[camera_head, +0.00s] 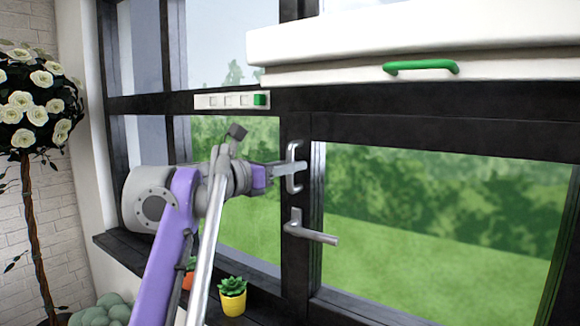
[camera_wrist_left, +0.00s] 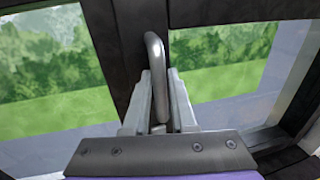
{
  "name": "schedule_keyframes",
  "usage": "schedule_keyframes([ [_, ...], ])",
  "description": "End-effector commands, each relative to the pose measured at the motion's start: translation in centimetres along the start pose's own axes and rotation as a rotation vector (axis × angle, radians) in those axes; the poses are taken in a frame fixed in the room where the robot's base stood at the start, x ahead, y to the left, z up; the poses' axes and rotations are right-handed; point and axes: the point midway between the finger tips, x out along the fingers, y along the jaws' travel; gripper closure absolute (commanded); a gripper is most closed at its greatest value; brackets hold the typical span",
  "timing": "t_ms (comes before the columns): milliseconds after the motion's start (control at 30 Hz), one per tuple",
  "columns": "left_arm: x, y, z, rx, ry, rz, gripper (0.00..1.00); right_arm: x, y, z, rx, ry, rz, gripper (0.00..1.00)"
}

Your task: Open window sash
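The window has a dark frame with a wide glazed sash (camera_head: 430,137) on the right. A silver vertical bar handle (camera_head: 298,168) sits on the dark upright beside the glass. A silver lever handle (camera_head: 314,234) below it points right, nearly level. My left gripper (camera_head: 290,170) is at the vertical bar handle. In the left wrist view the bar handle (camera_wrist_left: 157,75) stands between the two fingers of the left gripper (camera_wrist_left: 160,95), which appear closed on it. The sash looks flush with the frame. My right gripper is not in view.
A white panel with a green handle (camera_head: 421,67) juts out at the upper right. A white switch strip (camera_head: 232,100) is on the frame. A yellow potted succulent (camera_head: 232,296) stands on the sill; a white rose tree (camera_head: 35,100) is at left.

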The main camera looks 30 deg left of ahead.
Motion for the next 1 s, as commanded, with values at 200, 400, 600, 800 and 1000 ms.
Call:
schedule_keyframes([
  [200,-0.01,-0.01,0.00,0.000,0.000,0.000,1.00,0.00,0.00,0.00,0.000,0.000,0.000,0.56],
  [400,-0.02,-0.02,0.00,0.000,0.000,0.000,1.00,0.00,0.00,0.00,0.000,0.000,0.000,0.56],
  [600,-0.02,-0.02,-0.01,0.000,0.000,-0.001,1.00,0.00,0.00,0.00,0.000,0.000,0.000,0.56],
  [800,-0.02,-0.03,-0.01,0.000,0.000,-0.001,1.00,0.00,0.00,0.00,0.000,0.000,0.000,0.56],
  [1000,-0.01,-0.03,-0.01,0.000,0.000,-0.001,1.00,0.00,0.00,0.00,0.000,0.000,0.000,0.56],
])
